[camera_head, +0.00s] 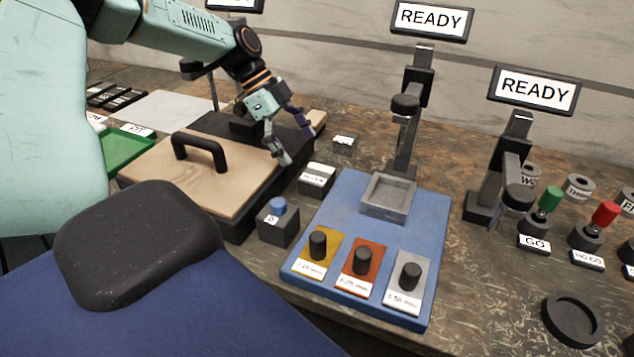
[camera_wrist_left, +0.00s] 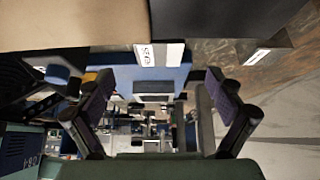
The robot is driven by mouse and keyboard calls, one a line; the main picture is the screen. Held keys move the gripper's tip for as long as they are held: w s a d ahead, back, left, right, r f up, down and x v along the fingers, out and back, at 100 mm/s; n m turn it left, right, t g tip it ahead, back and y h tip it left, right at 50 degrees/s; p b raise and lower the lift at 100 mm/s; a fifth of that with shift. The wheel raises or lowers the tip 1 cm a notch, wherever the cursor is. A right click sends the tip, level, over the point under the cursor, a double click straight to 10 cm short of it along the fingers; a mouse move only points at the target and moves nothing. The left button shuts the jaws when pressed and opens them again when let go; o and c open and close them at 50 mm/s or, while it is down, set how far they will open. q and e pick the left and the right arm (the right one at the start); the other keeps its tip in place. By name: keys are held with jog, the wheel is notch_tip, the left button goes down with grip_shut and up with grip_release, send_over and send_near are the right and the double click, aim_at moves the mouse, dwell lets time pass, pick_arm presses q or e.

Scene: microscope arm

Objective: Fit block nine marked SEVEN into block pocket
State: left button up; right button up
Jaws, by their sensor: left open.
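My left gripper (camera_head: 297,146) is open and empty, its two fingers spread above the bench beside the wooden-topped case. A small dark block with a white label (camera_head: 317,179) sits just in front and to the right of the fingers. A smaller labelled block (camera_head: 344,142) lies farther back. I cannot read either label, so I cannot tell which is marked SEVEN. A square grey recessed tray (camera_head: 388,198) on the blue board may be the block pocket. In the left wrist view, the open fingers (camera_wrist_left: 162,88) show a white label (camera_wrist_left: 147,54) ahead, between them. My right gripper is out of view.
The wooden-topped case (camera_head: 190,170) with a black handle stands at left. A dark box with a blue button (camera_head: 278,222) is near it. The blue board (camera_head: 325,215) carries several black knobs. Two READY stands (camera_head: 405,120) (camera_head: 490,190) rise behind. A round black dish (camera_head: 572,320) lies at right.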

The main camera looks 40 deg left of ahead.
aim_at(314, 173)
pick_arm(q)
jog(key=b+x, duration=0.1)
jog(key=x, duration=0.5)
jog(key=shift+s+b, duration=0.1)
jog(key=shift+b, duration=0.25)
jog(key=shift+d+f, duration=0.1)
jog(key=shift+d, duration=0.3)
jog(key=shift+a, duration=0.2)
jog(key=c, duration=0.4)
jog(key=shift+d, duration=0.15)
jog(key=c, duration=1.5)
